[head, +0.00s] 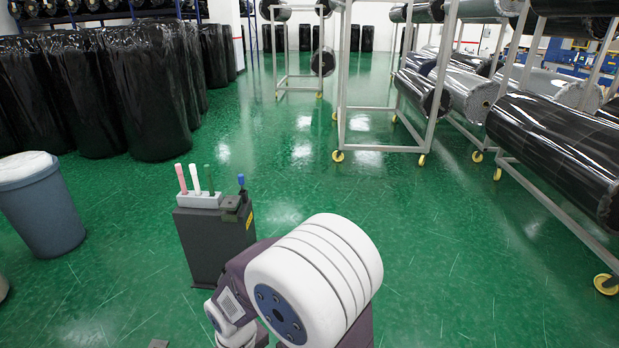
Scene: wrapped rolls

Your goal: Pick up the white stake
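The white stake (195,179) stands upright in a small white holder block (199,200), between a pink stake (181,179) on its left and a dark green stake (210,180) on its right. The block sits on top of a dark grey box (212,248), left of the picture's middle. A blue-topped piece (241,181) stands on a dark mount at the box's right edge. A large white rounded arm joint of mine fills the lower middle, just right of the box. Neither gripper can be made out in the head view.
A grey bin (43,215) with a white liner stands at the left. Black-wrapped rolls (125,92) stand behind it. Wheeled metal racks (380,108) with wrapped rolls (560,140) line the right side. The green floor (430,250) between is clear.

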